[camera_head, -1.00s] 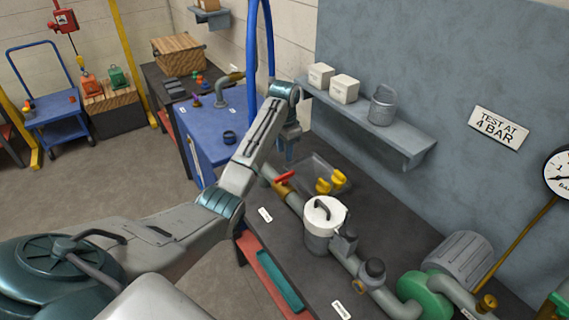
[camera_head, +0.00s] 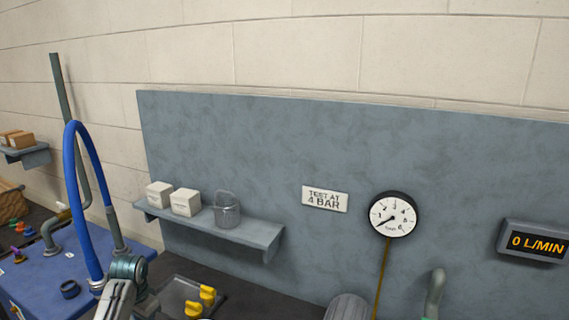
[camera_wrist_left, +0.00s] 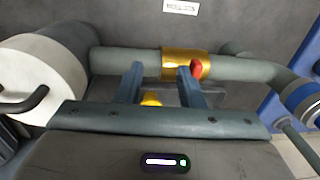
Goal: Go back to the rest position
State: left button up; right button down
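My left gripper (camera_wrist_left: 160,70) shows in the left wrist view with its two fingers apart and nothing held between them. It is above a grey pipe with a brass-coloured valve section (camera_wrist_left: 182,62) and a red handle (camera_wrist_left: 197,69); I cannot tell whether the fingers touch the pipe. In the head view only part of my left arm (camera_head: 122,280) shows at the bottom left, and its fingertips cannot be made out. My right gripper is in neither view.
A wall shelf (camera_head: 250,236) holds two white boxes and a grey pot (camera_head: 227,210). A blue hose (camera_head: 80,190) arches beside my left arm. Yellow knobs (camera_head: 207,295) sit on a tray.

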pick_arm(q)
jog(key=s+d+f+n+t, duration=0.1)
jog(key=s+d+f, duration=0.3)
jog(key=s, duration=0.5)
jog(key=s+d+f, duration=0.3)
jog(key=s+f, duration=0.1)
jog(key=s, duration=0.5)
jog(key=s+d+r+n+t, duration=0.1)
jog(key=s+d+r, duration=0.15)
jog(key=s, duration=0.75)
jog(key=s+d+r+n+t, duration=0.1)
jog(key=s+d+r, duration=0.15)
jog(key=s, duration=0.65)
notch_tip(320, 180, down, 34)
jog(key=a+f+g+b, duration=0.1)
jog(key=a+b, duration=0.1)
jog(key=b, duration=0.4)
jog(key=s+a+f+b, duration=0.1)
jog(key=s+f+b, duration=0.1)
jog(key=s+f, duration=0.7)
jog(key=s+f+g+b, duration=0.1)
jog(key=s+f+b, duration=0.1)
jog(key=s+f, duration=0.7)
notch_tip(320, 180, down, 8)
jog(key=shift+s+a+r+n+b, duration=0.2)
jog(key=shift+a+r+n+b, duration=0.1)
jog(key=shift+a+n, duration=0.1)
